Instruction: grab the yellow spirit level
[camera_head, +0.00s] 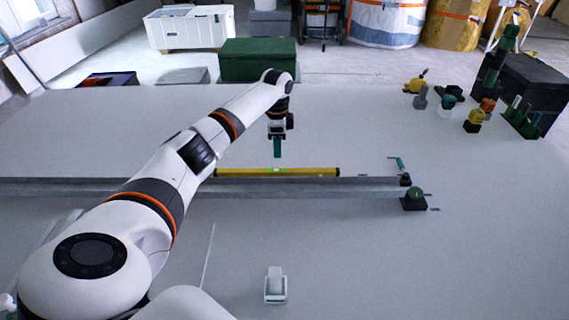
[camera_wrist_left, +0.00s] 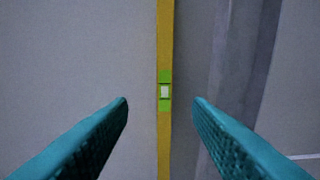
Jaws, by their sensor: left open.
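The yellow spirit level (camera_head: 300,172) lies on the large grey panel, just behind a long grey metal rail, in the head view. In the left wrist view the level (camera_wrist_left: 164,40) runs from top to bottom, with its green vial (camera_wrist_left: 165,92) near the middle. My left gripper (camera_head: 277,154) hangs above the level, pointing down. Its teal fingers (camera_wrist_left: 160,100) are open, one on each side of the level, with nothing between them at their height. My right gripper is not in view.
A white clamp-like part (camera_head: 275,286) stands at the front. Several tools and a dark box (camera_head: 535,82) are at the right. The panel right of the clamp is clear.

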